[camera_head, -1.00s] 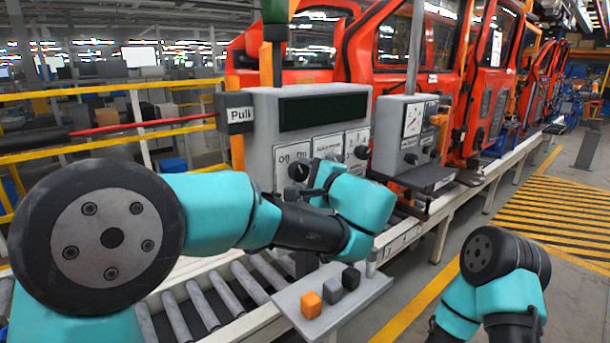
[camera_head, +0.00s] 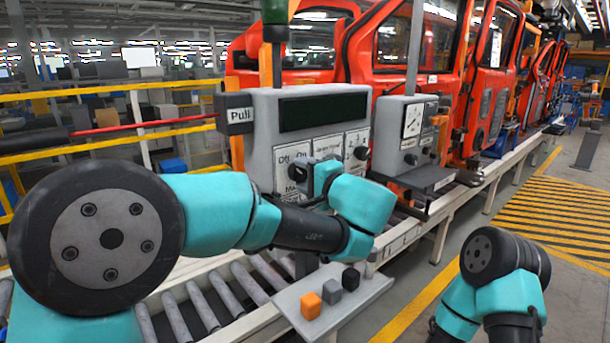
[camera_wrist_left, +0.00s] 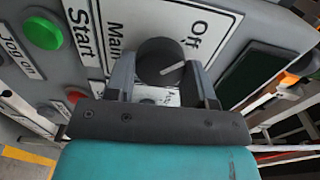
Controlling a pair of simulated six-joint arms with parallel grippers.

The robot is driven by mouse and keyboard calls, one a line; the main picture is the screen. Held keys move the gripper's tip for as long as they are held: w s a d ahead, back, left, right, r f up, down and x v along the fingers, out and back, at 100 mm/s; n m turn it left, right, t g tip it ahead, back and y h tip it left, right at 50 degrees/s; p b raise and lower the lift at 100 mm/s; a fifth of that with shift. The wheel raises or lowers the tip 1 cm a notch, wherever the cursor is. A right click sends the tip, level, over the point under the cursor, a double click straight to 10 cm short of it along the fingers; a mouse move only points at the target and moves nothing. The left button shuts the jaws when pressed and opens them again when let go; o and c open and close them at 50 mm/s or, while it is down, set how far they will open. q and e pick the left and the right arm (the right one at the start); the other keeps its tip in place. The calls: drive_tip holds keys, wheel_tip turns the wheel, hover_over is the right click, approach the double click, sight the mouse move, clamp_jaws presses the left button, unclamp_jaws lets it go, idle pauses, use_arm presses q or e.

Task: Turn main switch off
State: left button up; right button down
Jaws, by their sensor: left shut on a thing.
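The main switch is a round black knob (camera_wrist_left: 160,62) with a white pointer line, on a white label plate reading "Off" and "Main". In the left wrist view the pointer slants toward the right, roughly to the "Off" side. The plate also shows on the grey control box (camera_head: 262,150) in the head view, where my gripper largely hides the knob. My left gripper (camera_wrist_left: 162,78) has one finger on either side of the knob and is shut on it; in the head view it is at the box front (camera_head: 308,182). My right gripper is out of frame; only my right arm shows.
A green button (camera_wrist_left: 42,33) and a red button (camera_wrist_left: 75,96) sit beside the switch. A smaller grey box (camera_head: 408,130) stands to the right. A tray (camera_head: 350,308) with orange, grey and black cubes is below. Rollers (camera_head: 215,308) run under my left arm.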

use_arm(q)
drive_tip(key=o, duration=0.9)
drive_tip(key=v, duration=1.7)
drive_tip(key=shift+s+d, duration=0.15)
drive_tip(key=shift+d, duration=0.05)
drive_tip(key=shift+f, duration=0.15)
